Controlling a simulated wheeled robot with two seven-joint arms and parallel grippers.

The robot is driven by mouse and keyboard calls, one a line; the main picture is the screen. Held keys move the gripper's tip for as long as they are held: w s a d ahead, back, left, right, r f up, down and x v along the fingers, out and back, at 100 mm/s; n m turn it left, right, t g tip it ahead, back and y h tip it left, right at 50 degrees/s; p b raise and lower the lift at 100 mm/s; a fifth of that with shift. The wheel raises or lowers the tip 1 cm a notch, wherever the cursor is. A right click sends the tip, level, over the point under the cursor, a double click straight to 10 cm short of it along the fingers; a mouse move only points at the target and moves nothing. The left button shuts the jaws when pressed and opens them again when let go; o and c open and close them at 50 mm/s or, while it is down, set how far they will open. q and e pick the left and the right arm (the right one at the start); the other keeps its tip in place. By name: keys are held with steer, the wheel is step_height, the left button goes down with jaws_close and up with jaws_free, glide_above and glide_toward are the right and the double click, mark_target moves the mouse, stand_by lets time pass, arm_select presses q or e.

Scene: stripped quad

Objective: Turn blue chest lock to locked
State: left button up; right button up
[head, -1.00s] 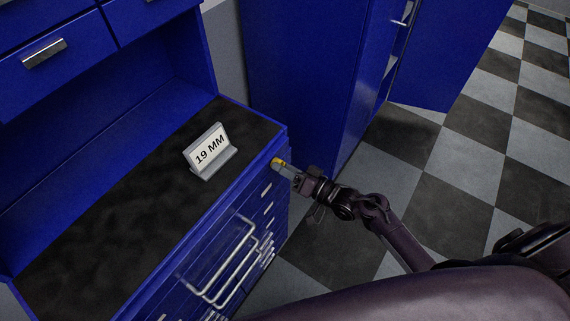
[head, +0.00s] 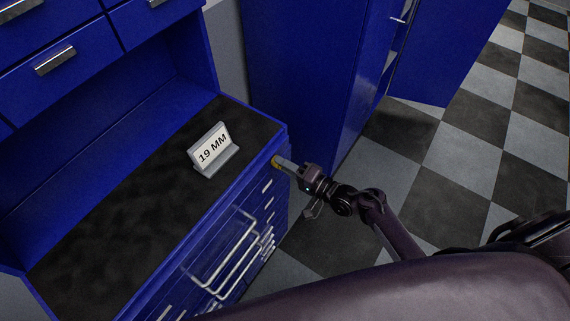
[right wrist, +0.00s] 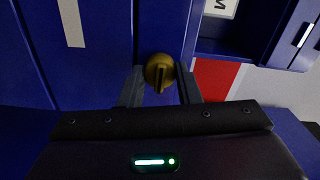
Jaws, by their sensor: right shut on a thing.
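The blue chest (head: 262,165) stands at the left with a dark top and several drawers in its front. Its lock (right wrist: 159,72) is a round brass knob with a raised grip bar, which looks about upright in the right wrist view. In the head view the lock (head: 275,161) is a small yellow spot near the chest's top right corner. My right gripper (head: 284,164) is at the lock, its fingers (right wrist: 160,88) on either side of the knob and shut on it. My left gripper is not in view.
A grey "19 MM" sign (head: 213,150) stands on the chest top. Metal drawer handles (head: 232,260) stick out below the lock. A blue cabinet (head: 305,75) with an open door stands behind. The checkered floor at the right is clear.

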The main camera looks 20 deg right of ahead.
stand_by(0.4)
steer(key=o, duration=1)
steer(key=shift+c, duration=0.2)
steer(key=b+v, duration=0.1)
steer(key=v, duration=0.6)
steer(key=shift+s+d+b, duration=0.3)
